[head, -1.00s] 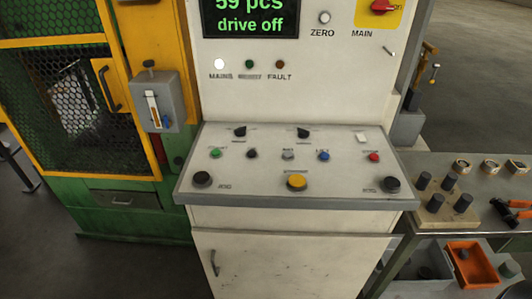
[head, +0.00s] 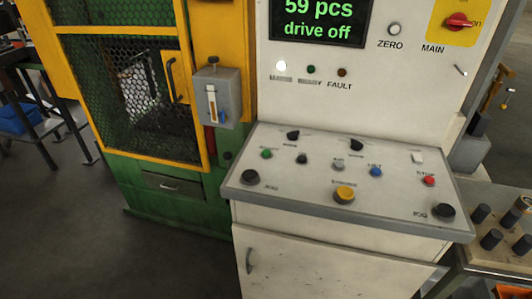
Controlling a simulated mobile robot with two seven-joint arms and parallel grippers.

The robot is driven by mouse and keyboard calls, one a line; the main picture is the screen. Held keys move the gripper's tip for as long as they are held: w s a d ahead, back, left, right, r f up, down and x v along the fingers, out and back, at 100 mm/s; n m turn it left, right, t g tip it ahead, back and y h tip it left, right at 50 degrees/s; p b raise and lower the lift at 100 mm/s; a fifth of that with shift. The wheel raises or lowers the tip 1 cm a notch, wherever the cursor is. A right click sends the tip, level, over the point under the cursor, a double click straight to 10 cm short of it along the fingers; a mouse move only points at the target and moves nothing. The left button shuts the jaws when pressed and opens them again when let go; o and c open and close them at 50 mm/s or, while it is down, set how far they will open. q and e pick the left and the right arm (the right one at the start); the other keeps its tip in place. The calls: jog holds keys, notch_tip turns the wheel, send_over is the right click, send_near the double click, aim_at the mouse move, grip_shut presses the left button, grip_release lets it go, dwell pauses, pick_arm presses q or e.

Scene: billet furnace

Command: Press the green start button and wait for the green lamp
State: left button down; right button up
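The green start button (head: 266,154) is a small round button at the left of the sloped control panel (head: 300,200). The green lamp (head: 311,69) on the upright cabinet face looks dark green and unlit. To its left a white lamp (head: 281,66) is lit, and to its right the fault lamp (head: 342,72) is dark. The display (head: 318,20) reads "59 pcs" and "drive off". Neither of my grippers is in the head view.
The panel also carries a red stop button (head: 429,180), a blue button (head: 376,172), a yellow button (head: 344,194) and black knobs. A green and yellow machine with a mesh guard (head: 140,90) stands left. A side table (head: 490,258) stands right.

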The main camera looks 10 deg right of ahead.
grip_shut()
dwell(0.4)
dwell(1.0)
